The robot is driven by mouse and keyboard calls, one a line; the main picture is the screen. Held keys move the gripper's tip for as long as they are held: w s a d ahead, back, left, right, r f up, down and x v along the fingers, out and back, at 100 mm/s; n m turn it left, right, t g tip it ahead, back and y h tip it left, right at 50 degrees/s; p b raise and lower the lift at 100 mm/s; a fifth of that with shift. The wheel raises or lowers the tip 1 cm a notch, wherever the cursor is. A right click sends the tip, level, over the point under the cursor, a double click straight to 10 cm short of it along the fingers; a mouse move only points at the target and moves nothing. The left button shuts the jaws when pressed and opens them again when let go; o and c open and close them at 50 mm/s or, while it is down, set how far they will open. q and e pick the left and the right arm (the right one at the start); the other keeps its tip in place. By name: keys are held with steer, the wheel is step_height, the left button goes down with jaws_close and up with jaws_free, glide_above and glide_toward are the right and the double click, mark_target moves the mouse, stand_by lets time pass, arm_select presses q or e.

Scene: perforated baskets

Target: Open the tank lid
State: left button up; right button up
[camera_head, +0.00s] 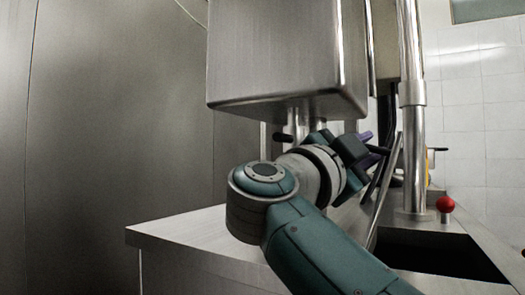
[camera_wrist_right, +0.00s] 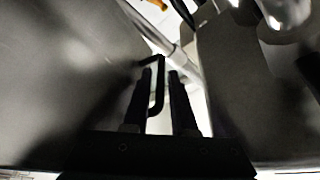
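A large brushed-steel box (camera_head: 275,50) hangs at the top middle of the head view above a steel counter; I cannot tell whether it is the tank lid. My right gripper (camera_head: 366,152) is below and beside its lower right corner, partly hidden by its own wrist. In the right wrist view, the two dark fingers of my right gripper (camera_wrist_right: 160,76) are apart. A thin dark bent handle (camera_wrist_right: 159,95) stands between them, nearer the left finger, with a bright gap to the right finger. Contact is unclear. My left gripper is not in view.
The steel counter (camera_head: 185,232) has a dark rectangular opening (camera_head: 440,252) at the right. A vertical steel post (camera_head: 411,130) and a slanted bar (camera_head: 383,190) stand close to my right gripper. A red knob (camera_head: 445,204) is beside the opening. The counter's left part is clear.

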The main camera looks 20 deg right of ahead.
steer(key=shift+w+d+r, duration=0.1)
steer(key=shift+d, duration=0.15)
steer(key=shift+a, duration=0.15)
jaws_close()
stand_by(1.2)
